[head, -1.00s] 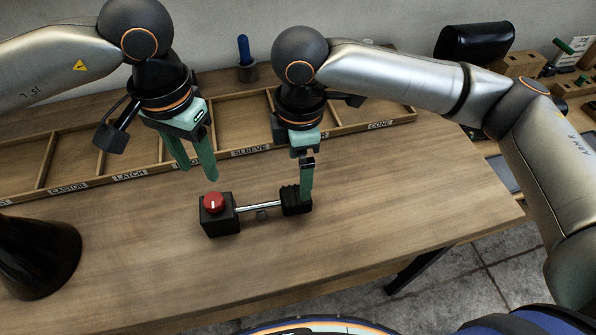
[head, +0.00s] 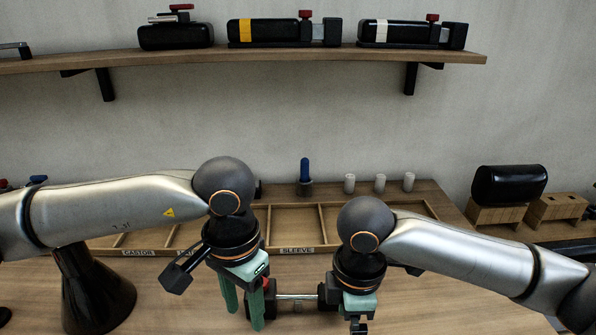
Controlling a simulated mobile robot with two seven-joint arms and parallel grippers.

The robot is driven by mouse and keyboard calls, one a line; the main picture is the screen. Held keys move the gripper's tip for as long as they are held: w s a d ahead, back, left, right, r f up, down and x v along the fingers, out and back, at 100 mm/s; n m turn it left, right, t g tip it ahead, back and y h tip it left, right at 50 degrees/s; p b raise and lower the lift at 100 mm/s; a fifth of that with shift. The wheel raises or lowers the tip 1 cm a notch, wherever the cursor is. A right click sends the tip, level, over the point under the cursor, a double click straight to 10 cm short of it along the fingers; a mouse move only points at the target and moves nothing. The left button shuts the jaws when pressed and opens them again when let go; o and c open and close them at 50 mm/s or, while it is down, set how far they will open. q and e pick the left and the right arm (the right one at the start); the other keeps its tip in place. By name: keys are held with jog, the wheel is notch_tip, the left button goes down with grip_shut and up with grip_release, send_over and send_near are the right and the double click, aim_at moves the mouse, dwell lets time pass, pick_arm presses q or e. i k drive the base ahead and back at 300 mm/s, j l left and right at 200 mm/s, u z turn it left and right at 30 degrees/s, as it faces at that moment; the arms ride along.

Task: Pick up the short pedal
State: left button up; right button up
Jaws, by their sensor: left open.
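A metal rod (head: 296,297) lies on the table between a black block with a red knob (head: 268,284) at its left and a dark block (head: 324,296) at its right. I cannot tell for sure that this is the short pedal. My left gripper (head: 243,310) points down with its green fingers apart, overlapping the left side of the red-knob block in the picture and partly hiding it. I see nothing held in it. My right gripper (head: 358,322) is over the dark block's right side. Its fingers are mostly hidden or cut off at the bottom edge.
A labelled wooden tray (head: 296,243) lies behind my grippers. A blue-handled tool (head: 305,175) and white cups (head: 380,183) stand behind it. A wall shelf (head: 240,58) holds several black padded parts with red knobs. A dark cone (head: 92,290) stands at left.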

aim_at(271, 299)
jog(key=k, duration=1)
